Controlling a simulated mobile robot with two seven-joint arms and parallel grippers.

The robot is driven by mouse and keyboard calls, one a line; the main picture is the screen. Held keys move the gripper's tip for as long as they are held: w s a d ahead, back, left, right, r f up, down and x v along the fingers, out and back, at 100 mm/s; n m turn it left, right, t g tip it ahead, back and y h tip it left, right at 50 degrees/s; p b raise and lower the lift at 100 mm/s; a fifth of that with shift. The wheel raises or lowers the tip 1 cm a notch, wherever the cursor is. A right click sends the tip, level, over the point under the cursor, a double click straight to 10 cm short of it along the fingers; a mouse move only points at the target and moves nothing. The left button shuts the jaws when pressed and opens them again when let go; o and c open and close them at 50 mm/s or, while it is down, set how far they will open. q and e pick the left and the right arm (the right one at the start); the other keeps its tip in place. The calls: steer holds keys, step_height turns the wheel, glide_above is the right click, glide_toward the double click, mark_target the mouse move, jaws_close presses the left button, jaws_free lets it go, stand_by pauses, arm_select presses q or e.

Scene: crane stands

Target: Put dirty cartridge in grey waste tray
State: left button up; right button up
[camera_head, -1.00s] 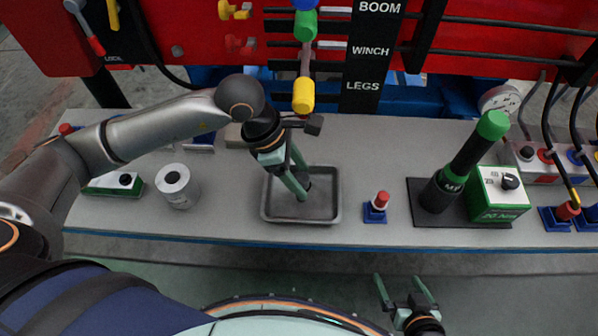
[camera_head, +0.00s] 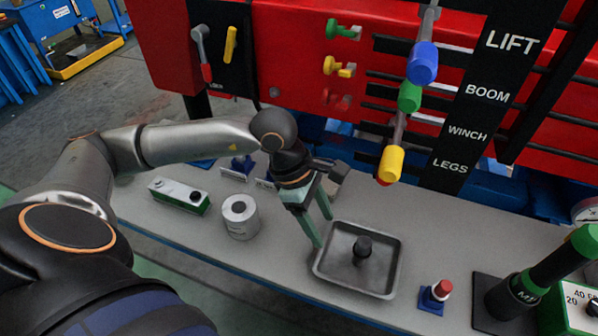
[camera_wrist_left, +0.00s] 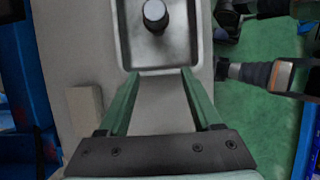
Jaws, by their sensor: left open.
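The grey waste tray (camera_head: 325,272) lies on the bench and also shows at the top of the left wrist view (camera_wrist_left: 140,66). A black cylindrical cartridge (camera_head: 363,247) stands upright inside it, apart from the walls, and shows in the left wrist view (camera_wrist_left: 155,14). My left gripper (camera_head: 324,231) is open, with nothing between its green fingers. Its fingertips are just left of the tray in the head view, and at the tray's near rim in the left wrist view (camera_wrist_left: 160,74). I do not make out my right gripper in the current views.
A white cylinder (camera_head: 240,217) and a green-white box (camera_head: 180,195) stand left of the tray. A red button on a blue base (camera_head: 434,297) and a black-green torque tool (camera_head: 530,280) stand to its right. Levers, including a yellow-tipped one (camera_head: 391,164), hang behind.

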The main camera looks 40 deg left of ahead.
arm_select(q)
steer(key=shift+s+a, duration=0.2)
steer(key=shift+a, duration=0.5)
steer(key=shift+s+a, duration=0.2)
steer(key=shift+a, duration=0.5)
steer(key=shift+s+a, duration=0.2)
steer(key=shift+a, duration=0.5)
